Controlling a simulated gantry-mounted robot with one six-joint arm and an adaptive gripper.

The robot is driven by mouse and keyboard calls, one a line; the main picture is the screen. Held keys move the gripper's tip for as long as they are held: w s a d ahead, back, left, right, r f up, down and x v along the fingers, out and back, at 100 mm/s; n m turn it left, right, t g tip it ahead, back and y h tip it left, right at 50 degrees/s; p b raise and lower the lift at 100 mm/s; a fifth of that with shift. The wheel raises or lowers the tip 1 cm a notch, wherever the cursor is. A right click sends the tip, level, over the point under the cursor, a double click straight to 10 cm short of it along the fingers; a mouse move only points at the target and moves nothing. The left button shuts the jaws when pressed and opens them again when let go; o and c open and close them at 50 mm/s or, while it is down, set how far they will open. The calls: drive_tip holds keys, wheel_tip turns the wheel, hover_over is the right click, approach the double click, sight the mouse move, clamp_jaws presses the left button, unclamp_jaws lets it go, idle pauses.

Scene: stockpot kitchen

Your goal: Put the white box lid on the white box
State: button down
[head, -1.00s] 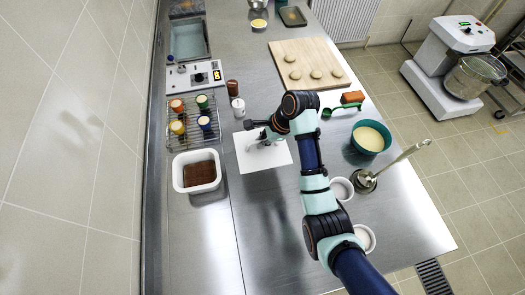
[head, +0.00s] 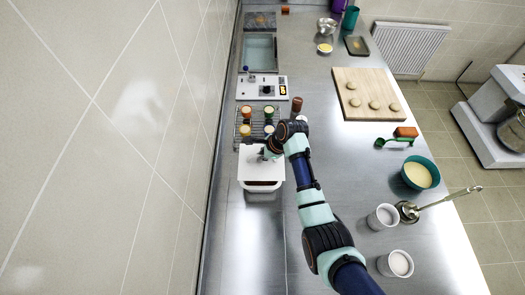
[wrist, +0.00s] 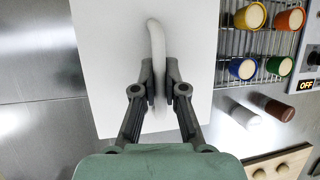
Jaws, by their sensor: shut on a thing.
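My gripper (wrist: 162,88) is shut on the raised handle (wrist: 155,45) of the white box lid (wrist: 102,50). In the head view the lid (head: 252,169) is over the white box (head: 262,195) and covers most of it. A thin dark strip of the brown contents shows between the lid's near edge and the box's near wall. I cannot tell how high the lid is above the rim. In the wrist view the lid hides the box.
A wire rack (wrist: 232,72) with several coloured cups is close beside the lid. A brown shaker (head: 296,104) and a white shaker (wrist: 243,117) stand nearby. A control unit (head: 262,88) is behind the rack. The steel counter in front of the box is clear.

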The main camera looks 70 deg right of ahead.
sight(261, 166)
drive_tip(key=shift+w+a+f, duration=0.15)
drive_tip(key=shift+w, duration=0.2)
drive_tip(key=shift+s+f+b, duration=0.2)
drive_tip(key=shift+b, duration=0.1)
wheel_tip(261, 166, down, 4)
drive_tip(key=b, duration=0.5)
drive_tip(key=shift+f, duration=1)
drive_tip(key=shift+f+p, duration=0.1)
drive_tip(key=shift+p, duration=0.2)
drive_tip(key=shift+f, duration=0.45)
idle(0.4)
drive_tip(key=c, duration=1.2)
unclamp_jaws()
